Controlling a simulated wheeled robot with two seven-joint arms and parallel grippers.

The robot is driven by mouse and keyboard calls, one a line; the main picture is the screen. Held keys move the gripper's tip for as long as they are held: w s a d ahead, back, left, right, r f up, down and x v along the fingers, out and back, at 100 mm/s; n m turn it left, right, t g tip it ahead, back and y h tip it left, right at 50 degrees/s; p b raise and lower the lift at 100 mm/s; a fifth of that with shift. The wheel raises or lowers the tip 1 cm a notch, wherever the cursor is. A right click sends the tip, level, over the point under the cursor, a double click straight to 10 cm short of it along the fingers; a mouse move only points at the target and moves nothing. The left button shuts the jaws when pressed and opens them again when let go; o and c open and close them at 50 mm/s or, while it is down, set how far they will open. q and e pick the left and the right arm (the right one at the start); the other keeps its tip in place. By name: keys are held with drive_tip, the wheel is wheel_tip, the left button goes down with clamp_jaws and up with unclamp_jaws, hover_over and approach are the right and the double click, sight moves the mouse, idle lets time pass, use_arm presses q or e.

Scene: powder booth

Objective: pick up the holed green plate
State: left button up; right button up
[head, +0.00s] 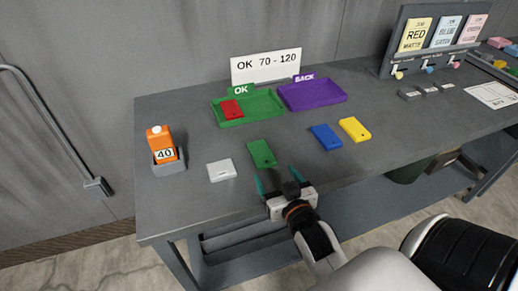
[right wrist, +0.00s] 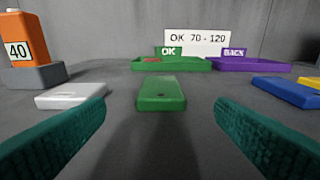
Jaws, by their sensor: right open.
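The holed green plate (head: 262,153) lies flat on the grey table, just beyond my right gripper in the head view. In the right wrist view the green plate (right wrist: 161,94) is centred ahead of the fingers, with a small dark hole near its front edge. My right gripper (head: 279,184) is open and empty, at the table's near side. Its two teal fingers (right wrist: 160,138) stand wide apart, one on each side of the view, with the plate beyond their tips and not touched. My left gripper is not in view.
A white plate (head: 221,170) lies left of the green one; blue (head: 326,136) and yellow (head: 354,128) plates lie right. Behind are a green OK tray (head: 262,104) holding a red plate (head: 231,109), and a purple BACK tray (head: 316,95). An orange gauge reading 40 (head: 160,143) stands left.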

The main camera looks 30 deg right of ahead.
sight(263, 156)
drive_tip(key=x, duration=0.4)
drive_tip(key=shift+w+d+p, duration=0.1)
drive_tip(key=shift+w+p, duration=0.1)
drive_tip(key=shift+p, duration=0.1)
drive_tip(key=p+x, duration=0.1)
drive_tip(key=x, duration=0.4)
drive_tip(key=shift+w+d, duration=0.1)
drive_tip(key=shift+w, duration=0.1)
drive_tip(key=c, duration=1.1)
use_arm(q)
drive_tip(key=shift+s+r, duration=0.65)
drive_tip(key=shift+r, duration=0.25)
use_arm(e)
drive_tip(key=shift+c, duration=0.3)
drive_tip(key=shift+r, duration=0.1)
